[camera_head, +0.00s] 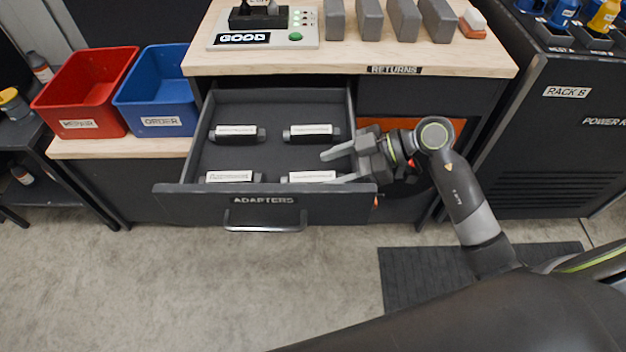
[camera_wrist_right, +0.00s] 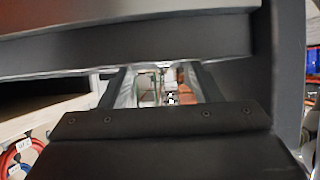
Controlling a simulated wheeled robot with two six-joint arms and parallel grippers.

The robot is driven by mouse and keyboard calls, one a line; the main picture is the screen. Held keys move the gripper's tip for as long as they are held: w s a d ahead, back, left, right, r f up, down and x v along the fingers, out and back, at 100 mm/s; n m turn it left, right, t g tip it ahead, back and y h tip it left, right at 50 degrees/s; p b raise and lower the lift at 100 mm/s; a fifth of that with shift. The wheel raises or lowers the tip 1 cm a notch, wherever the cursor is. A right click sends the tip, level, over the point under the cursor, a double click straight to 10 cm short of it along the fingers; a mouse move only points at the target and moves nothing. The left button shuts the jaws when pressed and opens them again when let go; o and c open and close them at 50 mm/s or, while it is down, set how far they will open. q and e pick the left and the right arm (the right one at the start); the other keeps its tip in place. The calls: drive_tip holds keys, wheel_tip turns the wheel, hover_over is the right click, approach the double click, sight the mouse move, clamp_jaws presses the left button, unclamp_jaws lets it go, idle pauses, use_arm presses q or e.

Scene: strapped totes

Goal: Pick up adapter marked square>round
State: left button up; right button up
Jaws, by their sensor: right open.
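The open drawer marked ADAPTERS (camera_head: 265,199) holds several dark adapters with white labels, whose print is too small to read. One lies at the back left (camera_head: 237,134), one at the back right (camera_head: 311,133), one at the front left (camera_head: 230,177) and one at the front right (camera_head: 310,177). I cannot tell which is square>round. My right gripper (camera_head: 331,168) is open and empty over the right side of the drawer, its fingers pointing left, close to the two right adapters. In the right wrist view, its fingers (camera_wrist_right: 160,85) stand apart with no adapter visible between them. My left gripper is not in view.
The workbench (camera_head: 350,60) stands above and behind the drawer, carrying a GOOD test panel (camera_head: 310,30) and several grey blocks. A red bin (camera_head: 85,90) and a blue bin (camera_head: 160,90) are at left. The drawer's right wall is near my right gripper. Rack B (camera_head: 560,120) is at right.

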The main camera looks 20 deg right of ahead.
sight(314, 177)
drive_tip(key=x, duration=0.3)
drive_tip(key=shift+s+a, duration=0.1)
drive_tip(key=shift+s, duration=0.05)
drive_tip(key=shift+a+f, duration=0.15)
